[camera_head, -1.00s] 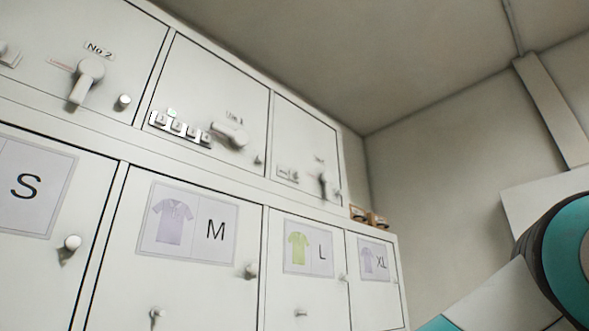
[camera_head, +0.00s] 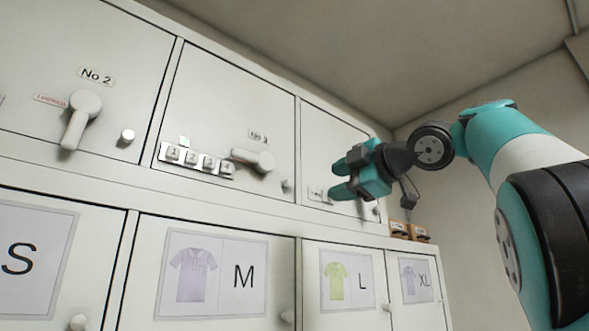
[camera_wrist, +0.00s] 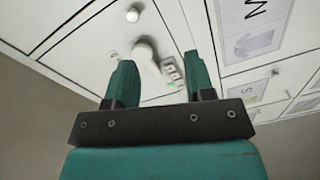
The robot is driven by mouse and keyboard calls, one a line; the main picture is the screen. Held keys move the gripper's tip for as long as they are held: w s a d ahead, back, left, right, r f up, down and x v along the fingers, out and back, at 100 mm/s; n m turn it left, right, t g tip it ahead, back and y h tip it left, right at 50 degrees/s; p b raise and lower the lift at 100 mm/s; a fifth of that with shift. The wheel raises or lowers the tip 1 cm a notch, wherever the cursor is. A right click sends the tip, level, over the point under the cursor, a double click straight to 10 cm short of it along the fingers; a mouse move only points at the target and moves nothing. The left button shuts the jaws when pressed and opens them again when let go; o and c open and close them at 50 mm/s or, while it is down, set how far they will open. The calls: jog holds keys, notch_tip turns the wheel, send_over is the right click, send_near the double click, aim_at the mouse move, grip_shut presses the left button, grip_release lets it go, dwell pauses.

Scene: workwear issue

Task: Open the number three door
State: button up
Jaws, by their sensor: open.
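The number three door (camera_head: 225,90) is a white upper locker door, shut, in the middle of the head view. In the wrist view, the handle (camera_wrist: 146,52) and button strip (camera_wrist: 172,70) show between my open fingers (camera_wrist: 158,75).
The number two door (camera_head: 60,45), with a downward handle (camera_head: 81,119) and red-lettered tag, is at left. Another upper door (camera_head: 325,140) is partly behind my gripper. Lower doors carry shirt signs such as M (camera_head: 217,275). Small brown boxes (camera_head: 410,232) stand at the right end.

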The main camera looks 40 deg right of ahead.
notch_tip(320, 180, up, 4)
jog(key=s+n+h, duration=0.1)
jog(key=s+n, duration=0.1)
jog(key=s, duration=0.1)
jog(key=p, duration=0.5)
send_near(291, 183)
jog(key=shift+n, duration=0.3)
jog(key=w, duration=0.8)
jog(key=shift+a+r, duration=0.1)
jog(key=shift+a, duration=0.05)
jog(key=shift+w, duration=0.5)
jog(key=shift+s, duration=0.1)
grip_shut()
